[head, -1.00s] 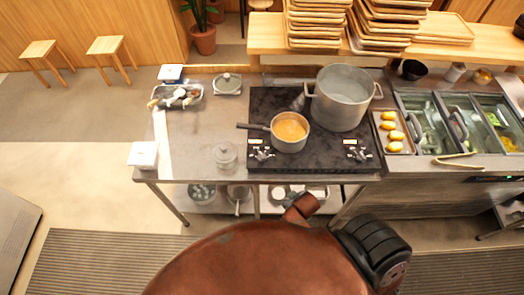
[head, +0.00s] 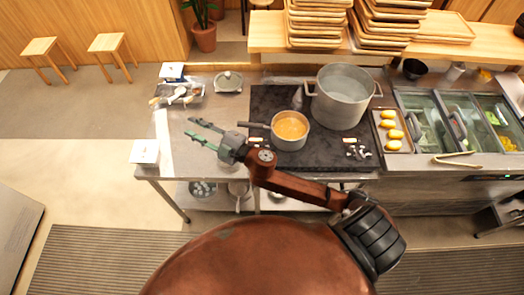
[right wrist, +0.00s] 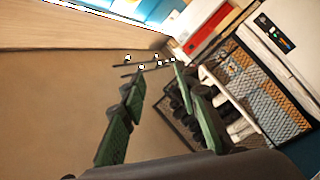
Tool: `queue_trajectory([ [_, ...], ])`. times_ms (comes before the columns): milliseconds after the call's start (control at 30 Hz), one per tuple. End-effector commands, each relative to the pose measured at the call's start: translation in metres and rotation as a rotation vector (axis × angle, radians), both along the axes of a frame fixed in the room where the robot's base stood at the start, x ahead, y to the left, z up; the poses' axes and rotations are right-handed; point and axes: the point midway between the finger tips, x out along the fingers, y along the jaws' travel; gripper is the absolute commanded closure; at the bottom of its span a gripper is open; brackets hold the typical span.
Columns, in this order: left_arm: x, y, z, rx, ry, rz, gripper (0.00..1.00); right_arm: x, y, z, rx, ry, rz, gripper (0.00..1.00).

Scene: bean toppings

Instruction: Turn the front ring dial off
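The black cooktop (head: 315,155) carries a small saucepan (head: 272,127) of orange liquid and a large steel pot (head: 341,95). Small dials (head: 358,153) sit at its front right. The dials at its front left are mostly hidden behind my right gripper. I cannot tell which dial belongs to the front ring. My right gripper (head: 189,127) is raised left of the cooktop, fingers pointing left, open and empty. Its two green-padded fingers also stand apart in the right wrist view (right wrist: 159,76), with nothing between them. My left gripper is not in view.
A white box (head: 144,152) stands at the counter's left front corner. A utensil tray (head: 185,88) and a lidded container (head: 229,81) are at the back left. A tray of yellow items (head: 391,126) and tongs (head: 455,160) lie right. The left counter has some clear room.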

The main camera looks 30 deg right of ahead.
Motion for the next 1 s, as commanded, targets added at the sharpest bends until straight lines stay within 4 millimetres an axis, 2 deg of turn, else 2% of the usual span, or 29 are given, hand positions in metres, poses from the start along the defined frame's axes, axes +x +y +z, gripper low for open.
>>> queue_trajectory([
  [33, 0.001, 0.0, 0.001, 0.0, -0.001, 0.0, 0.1, -0.008, 0.035, 0.009, -0.1, -0.08, 0.136, 0.71],
  [100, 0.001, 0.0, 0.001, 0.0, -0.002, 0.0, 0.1, -0.028, 0.076, 0.004, -0.247, -0.162, 0.333, 0.71],
  [133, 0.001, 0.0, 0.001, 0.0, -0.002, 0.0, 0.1, -0.038, 0.09, -0.004, -0.317, -0.188, 0.417, 0.71],
  [200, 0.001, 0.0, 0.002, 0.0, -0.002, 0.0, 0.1, -0.059, 0.106, -0.033, -0.495, -0.219, 0.601, 0.71],
  [267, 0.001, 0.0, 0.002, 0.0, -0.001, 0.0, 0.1, -0.073, 0.102, -0.066, -0.662, -0.212, 0.745, 0.71],
  [300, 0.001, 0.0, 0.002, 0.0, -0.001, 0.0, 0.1, -0.079, 0.09, -0.09, -0.781, -0.19, 0.831, 0.71],
  [367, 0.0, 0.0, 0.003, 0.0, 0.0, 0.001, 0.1, -0.083, 0.058, -0.125, -0.961, -0.131, 0.941, 0.71],
  [400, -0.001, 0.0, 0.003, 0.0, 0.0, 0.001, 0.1, -0.082, 0.029, -0.145, -1.08, -0.076, 0.998, 0.71],
  [467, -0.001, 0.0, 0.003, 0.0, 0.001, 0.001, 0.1, -0.077, -0.021, -0.167, -1.248, 0.023, 1.06, 0.71],
  [500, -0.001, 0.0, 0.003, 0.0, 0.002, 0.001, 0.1, -0.073, -0.057, -0.175, -1.348, 0.097, 1.085, 0.71],
  [600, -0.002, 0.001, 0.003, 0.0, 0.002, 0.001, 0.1, -0.064, -0.136, -0.182, -1.541, 0.273, 1.107, 0.71],
  [700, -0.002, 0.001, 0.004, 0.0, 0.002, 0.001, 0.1, -0.059, -0.189, -0.177, -1.652, 0.403, 1.102, 0.71],
  [800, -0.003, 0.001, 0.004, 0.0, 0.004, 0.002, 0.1, -0.058, -0.217, -0.173, -1.707, 0.478, 1.095, 0.71],
  [900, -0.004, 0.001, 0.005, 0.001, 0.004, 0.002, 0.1, -0.059, -0.226, -0.177, -1.724, 0.506, 1.093, 0.71],
  [1000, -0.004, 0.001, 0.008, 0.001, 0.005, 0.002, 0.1, -0.059, -0.227, -0.189, -1.724, 0.508, 1.094, 0.71],
])
